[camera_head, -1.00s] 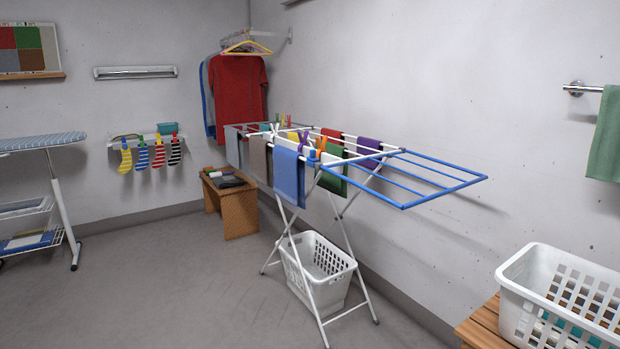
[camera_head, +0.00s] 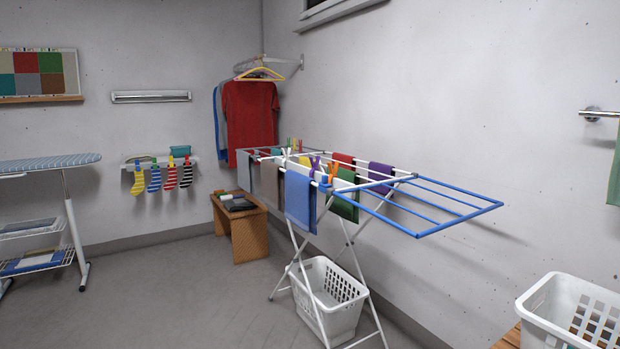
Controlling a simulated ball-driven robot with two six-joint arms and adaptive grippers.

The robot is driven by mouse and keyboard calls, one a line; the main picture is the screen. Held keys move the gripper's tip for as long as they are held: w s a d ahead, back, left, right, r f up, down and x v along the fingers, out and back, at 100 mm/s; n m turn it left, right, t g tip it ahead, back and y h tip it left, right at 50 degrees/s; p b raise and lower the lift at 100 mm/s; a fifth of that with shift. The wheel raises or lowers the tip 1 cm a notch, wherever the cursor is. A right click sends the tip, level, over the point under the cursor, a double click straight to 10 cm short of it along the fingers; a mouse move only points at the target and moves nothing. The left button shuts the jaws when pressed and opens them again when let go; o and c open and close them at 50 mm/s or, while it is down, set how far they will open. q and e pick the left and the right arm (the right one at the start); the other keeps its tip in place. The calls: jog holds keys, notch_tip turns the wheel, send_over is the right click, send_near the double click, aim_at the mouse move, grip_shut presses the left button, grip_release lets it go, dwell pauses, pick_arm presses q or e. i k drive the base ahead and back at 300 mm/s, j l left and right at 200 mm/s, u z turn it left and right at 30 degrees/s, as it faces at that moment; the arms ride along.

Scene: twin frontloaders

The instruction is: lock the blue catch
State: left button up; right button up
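A white drying rack (camera_head: 402,180) stands in the middle of the view, with its blue wing (camera_head: 460,222) extended out level to the right. A small blue piece (camera_head: 324,187) sits on the rack's front rail by the corner of the hanging blue towel (camera_head: 299,200). It may be the blue catch, but it is too small to tell whether it is locked. Neither of my grippers is in view.
A white laundry basket (camera_head: 331,315) stands under the rack. Another white basket (camera_head: 541,309) is at the lower right on a wooden bench (camera_head: 508,338). A wooden stool (camera_head: 248,236) stands behind left. An ironing board (camera_head: 45,161) is at far left. The front-left floor is clear.

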aim_at(323, 186)
jog(key=i+j+u, duration=0.2)
jog(key=u, duration=0.2)
jog(key=i+u, duration=0.45)
jog(key=i+j+u, duration=0.1)
jog(key=u, duration=0.3)
jog(key=i+j+u, duration=0.1)
jog(key=i, duration=0.85)
jog(key=i+z, duration=0.55)
jog(key=z, duration=0.25)
jog(key=i+j+z, duration=0.15)
jog(key=i+z, duration=0.15)
jog(key=z, duration=0.15)
jog(key=i+j+z, duration=0.25)
jog(key=z, duration=0.15)
jog(key=i+j+z, duration=0.45)
jog(key=z, duration=0.15)
